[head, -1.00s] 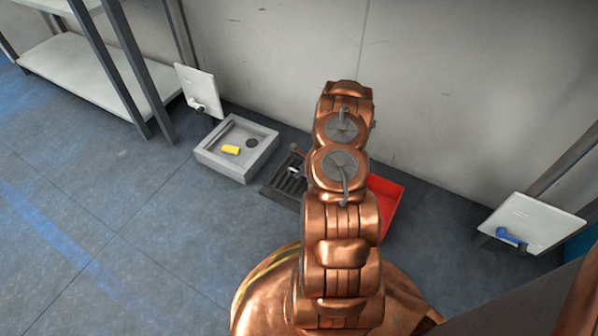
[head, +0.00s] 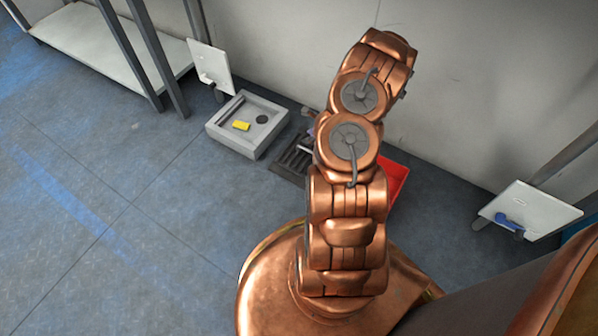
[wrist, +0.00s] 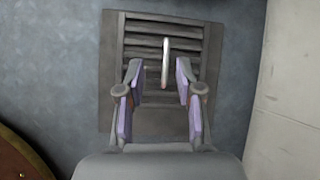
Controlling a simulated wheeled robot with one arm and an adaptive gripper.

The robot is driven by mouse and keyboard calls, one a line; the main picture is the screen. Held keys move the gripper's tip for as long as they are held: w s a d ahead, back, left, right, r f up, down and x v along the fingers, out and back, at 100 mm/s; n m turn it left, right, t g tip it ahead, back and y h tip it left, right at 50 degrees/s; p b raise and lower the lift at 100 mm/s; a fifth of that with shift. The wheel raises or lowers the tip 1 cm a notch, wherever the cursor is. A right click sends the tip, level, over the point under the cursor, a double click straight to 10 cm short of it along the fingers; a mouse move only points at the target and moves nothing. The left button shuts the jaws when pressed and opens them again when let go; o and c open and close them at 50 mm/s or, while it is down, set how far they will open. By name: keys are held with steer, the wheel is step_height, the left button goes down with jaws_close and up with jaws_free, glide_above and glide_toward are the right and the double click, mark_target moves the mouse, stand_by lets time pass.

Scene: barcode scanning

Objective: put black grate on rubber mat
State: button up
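The black grate (wrist: 140,28) is a dark slatted panel, seen in the wrist view between and beyond my gripper's fingers; it also shows in the head view (head: 292,160), left of my arm. A thin upright handle-like piece (wrist: 165,62), pale with a reddish lower end, stands over its slats. My gripper (wrist: 158,72) is open, its purple-padded fingers on either side of this piece, with a gap visible. A flat grey-brown border (wrist: 109,75) surrounds the slats; I cannot tell whether it is the rubber mat or the grate's frame.
A grey square basin (head: 222,138) with a yellow block (head: 241,126) stands left of the grate. A red tray (head: 397,182) is partly hidden behind my arm. White panels (head: 210,66) (head: 530,208) stand at both sides. The wall is close behind; floor at left is clear.

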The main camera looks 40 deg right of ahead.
steer(key=w+a+r+n+y, duration=0.2)
steer(key=w+a+r+n, duration=0.25)
steer(key=a+r, duration=0.35)
steer(key=w+a+r+n+y, duration=0.2)
steer(key=w+a+r+n, duration=0.25)
steer(key=a+r, duration=0.4)
steer(key=s+a+r+n+g+y, duration=0.35)
steer(key=a+r+n, duration=0.35)
steer(key=a+r, duration=0.7)
steer(key=s+a+r+n+g+h, duration=0.1)
steer(key=s+a+r+n+g, duration=0.2)
steer(key=s+a, duration=0.4)
steer(key=s+a+r+n+g+h, duration=0.1)
steer(key=s+a+r+n, duration=0.1)
steer(key=s+a+n, duration=0.55)
steer(key=s+d+r+n+g+h, duration=0.1)
steer(key=s+d, duration=0.4)
steer(key=s, duration=0.5)
steer(key=s+d+r+n+g+h, duration=0.1)
steer(key=s+d+r+n+h, duration=0.2)
steer(key=s+h, duration=0.3)
steer(key=s+d, duration=0.1)
steer(key=s, duration=0.4)
steer(key=shift+s+d+r+n+g, duration=0.15)
steer(key=shift+s+d+n+g, duration=0.1)
steer(key=shift+d+n+g, duration=0.15)
